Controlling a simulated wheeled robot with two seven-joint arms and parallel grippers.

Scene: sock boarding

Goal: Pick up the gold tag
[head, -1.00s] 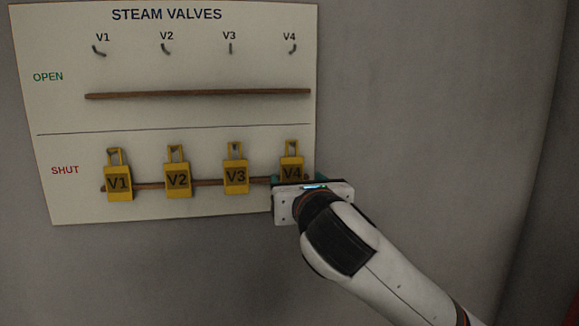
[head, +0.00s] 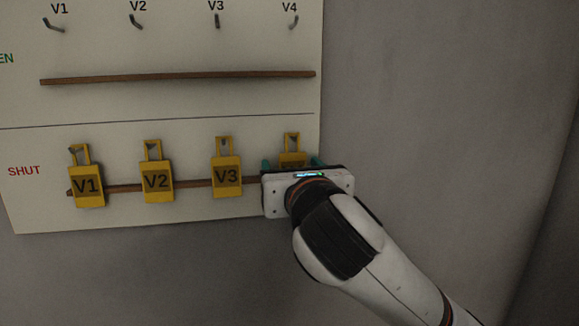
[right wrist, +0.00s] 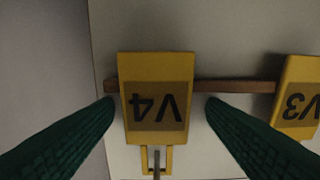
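Several gold tags hang in the SHUT row of the board. The gold tag V4 (head: 292,158) is at the right end, its lower part hidden behind my right gripper in the head view. My right gripper (head: 291,165) is open at V4. In the right wrist view, V4 (right wrist: 158,88) appears upside down between the two green fingers (right wrist: 159,104), with a gap on each side. V4's loop hangs on a peg. Tags V1 (head: 86,184), V2 (head: 157,180) and V3 (head: 227,175) hang to the left. My left gripper is not in view.
The white board (head: 180,105) is on a grey wall. A brown rail (head: 180,77) crosses the OPEN half, below several empty hooks. Another rail (right wrist: 235,86) runs behind the SHUT tags. V3 hangs close beside one finger. The wall to the right is clear.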

